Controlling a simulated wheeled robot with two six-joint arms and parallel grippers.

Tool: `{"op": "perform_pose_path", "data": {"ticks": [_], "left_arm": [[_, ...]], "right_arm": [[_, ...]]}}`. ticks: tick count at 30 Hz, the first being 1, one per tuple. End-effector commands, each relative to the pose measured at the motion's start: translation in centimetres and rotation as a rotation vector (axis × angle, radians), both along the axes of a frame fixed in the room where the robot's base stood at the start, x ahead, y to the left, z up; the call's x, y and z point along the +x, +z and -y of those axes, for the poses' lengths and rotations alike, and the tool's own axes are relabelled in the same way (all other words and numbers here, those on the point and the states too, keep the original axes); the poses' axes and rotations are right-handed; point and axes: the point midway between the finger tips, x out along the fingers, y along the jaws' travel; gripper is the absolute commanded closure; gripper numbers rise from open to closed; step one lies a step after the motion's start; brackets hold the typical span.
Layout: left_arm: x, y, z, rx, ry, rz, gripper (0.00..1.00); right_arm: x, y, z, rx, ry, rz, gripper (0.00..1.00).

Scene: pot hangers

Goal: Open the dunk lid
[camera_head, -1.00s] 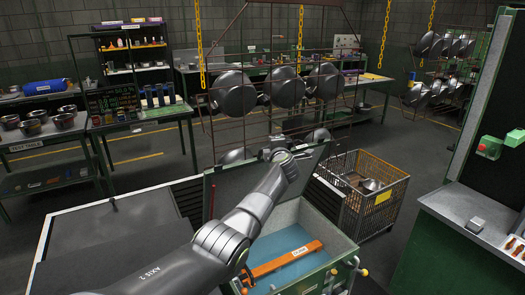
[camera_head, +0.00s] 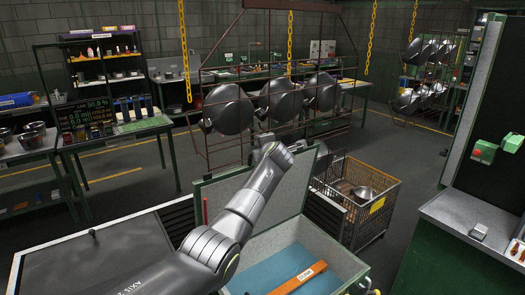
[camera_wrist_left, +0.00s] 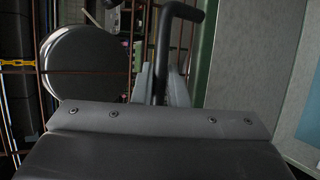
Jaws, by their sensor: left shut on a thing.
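The dunk tank (camera_head: 335,262) stands at the front centre, with blue liquid and an orange bar (camera_head: 297,279) inside. Its lid (camera_head: 296,188) is raised at the back, steeply tilted, its grey inner face towards me. My left arm crosses in front and hides part of it. In the wrist view the lid's green edge (camera_wrist_left: 206,65) is on the right. My left gripper (camera_wrist_left: 161,88) is shut on a dark bent handle (camera_wrist_left: 164,40) beside that edge. In the head view the arm hides the fingers and handle. My right gripper is not in view.
Round pots (camera_head: 282,99) hang on a rack (camera_head: 250,71) behind the lid. A wire cart (camera_head: 362,219) stands right of the tank. A green-sided counter (camera_head: 455,220) is at the far right. Open floor lies behind the cart.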

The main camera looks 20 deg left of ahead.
Motion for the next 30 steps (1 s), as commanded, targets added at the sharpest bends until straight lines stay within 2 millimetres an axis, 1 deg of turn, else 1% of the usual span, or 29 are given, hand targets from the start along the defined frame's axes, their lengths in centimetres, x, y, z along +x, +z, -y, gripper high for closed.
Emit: {"op": "perform_pose_path", "data": {"ticks": [1,5,6,9,11,23,30], "left_arm": [[-0.1,-0.4,-0.2,0.002,0.004,-0.009,1.00],[-0.1,-0.4,-0.2,0.002,0.005,-0.009,1.00],[-0.1,-0.4,-0.2,0.002,0.005,-0.009,0.86],[-0.1,-0.4,-0.2,0.002,0.004,-0.009,0.73],[-0.1,-0.3,-0.2,0.002,0.004,-0.007,0.66],[-0.3,-0.1,0.1,0.001,0.001,-0.002,0.66],[-1.8,0.5,0.9,0.000,0.001,0.001,0.66]], "right_arm": [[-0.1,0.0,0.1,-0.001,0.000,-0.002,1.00],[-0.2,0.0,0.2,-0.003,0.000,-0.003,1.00],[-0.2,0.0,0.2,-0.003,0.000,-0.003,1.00],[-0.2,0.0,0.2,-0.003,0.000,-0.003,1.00],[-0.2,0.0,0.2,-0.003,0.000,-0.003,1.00],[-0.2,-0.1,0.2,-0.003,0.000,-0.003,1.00],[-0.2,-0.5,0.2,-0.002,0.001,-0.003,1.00]]}}
